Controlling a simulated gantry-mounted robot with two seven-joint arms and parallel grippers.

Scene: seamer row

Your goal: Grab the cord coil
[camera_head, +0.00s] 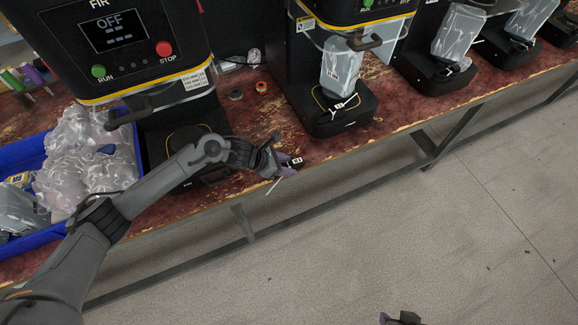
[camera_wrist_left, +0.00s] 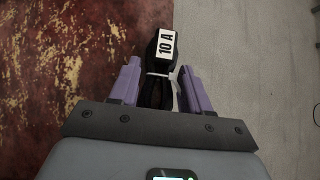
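The cord coil (camera_wrist_left: 155,95) is a black bundle with a white tie and a white tag reading "10 A". In the left wrist view it lies between the two purple fingers of my left gripper (camera_wrist_left: 161,88), which look closed on its sides. In the head view my left gripper (camera_head: 280,161) is at the front edge of the worn red bench, with the coil's white tag (camera_head: 298,160) just past the fingers. I cannot tell whether the coil still touches the bench. A small dark part at the bottom edge seems to be my right gripper (camera_head: 402,319), mostly cut off.
A seamer (camera_head: 120,45) showing "OFF" stands behind my left arm. More machines with grey pouches (camera_head: 341,68) line the bench (camera_head: 252,117) to the right. A blue crate (camera_head: 30,150) of clear plastic bags is at left. Tape rolls (camera_head: 261,87) lie behind. Floor (camera_head: 400,235) in front is open.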

